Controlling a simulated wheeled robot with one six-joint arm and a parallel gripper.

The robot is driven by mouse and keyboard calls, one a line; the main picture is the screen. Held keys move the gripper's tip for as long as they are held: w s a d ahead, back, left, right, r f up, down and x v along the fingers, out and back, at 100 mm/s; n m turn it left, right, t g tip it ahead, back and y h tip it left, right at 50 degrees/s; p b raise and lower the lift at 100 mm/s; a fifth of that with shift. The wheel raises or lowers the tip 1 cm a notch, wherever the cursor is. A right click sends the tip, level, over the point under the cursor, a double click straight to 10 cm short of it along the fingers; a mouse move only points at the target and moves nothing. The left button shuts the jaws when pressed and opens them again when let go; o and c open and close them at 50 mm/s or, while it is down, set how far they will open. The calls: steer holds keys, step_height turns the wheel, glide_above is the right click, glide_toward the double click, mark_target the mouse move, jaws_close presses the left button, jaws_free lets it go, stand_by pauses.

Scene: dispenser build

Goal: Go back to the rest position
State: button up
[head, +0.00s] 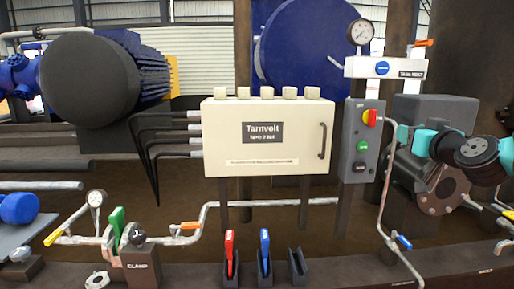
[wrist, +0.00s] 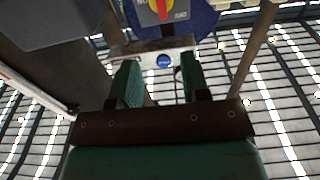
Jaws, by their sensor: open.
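My gripper (wrist: 159,66) shows in the wrist view with its two green fingers spread apart. Nothing is held between them. Behind the gap is a pale plate (wrist: 178,49) with a blue round mark. A red and yellow rotary switch (wrist: 160,8) is at the top of that view.
The grey control box (head: 361,140) with a red-yellow switch stands left of my arm. A cream cabinet (head: 266,175) fills the middle. Thin pipes (head: 388,190) rise close to my arm. Red (head: 230,254) and blue (head: 265,253) handled tools stand in front holders. A clamp block (head: 142,266) is front left.

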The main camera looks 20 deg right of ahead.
steer(key=w+a+f+n+g+y, duration=0.1)
steer(key=a+n+y, duration=0.15)
steer(key=a, duration=0.45)
steer(key=w+a+f+n+g+y, duration=0.1)
steer(key=w+a+f+y, duration=0.1)
steer(key=a+y, duration=0.3)
steer(key=s+a+f+n+g+y, duration=0.2)
steer(key=s+a+g, duration=0.2)
steer(key=a, duration=0.5)
steer(key=s+a+f+n+g+y, duration=0.2)
steer(key=s+a+f+g, duration=0.1)
steer(key=a, duration=0.7)
steer(key=s+a+f+n+g+h, duration=0.15)
steer(key=s+a+g, duration=0.25)
steer(key=s, duration=0.5)
steer(key=s+a+f+n+g+h, duration=0.1)
steer(key=s+a+f+g, duration=0.15)
steer(key=s+g, duration=0.45)
step_height(320, 180, up, 37)
steer(key=t+p, duration=0.2)
steer(key=p, duration=3.4)
steer(key=shift+s+a+t+p, duration=0.2)
steer(key=shift+s+t+p, duration=0.1)
steer(key=shift+s+p, duration=0.15)
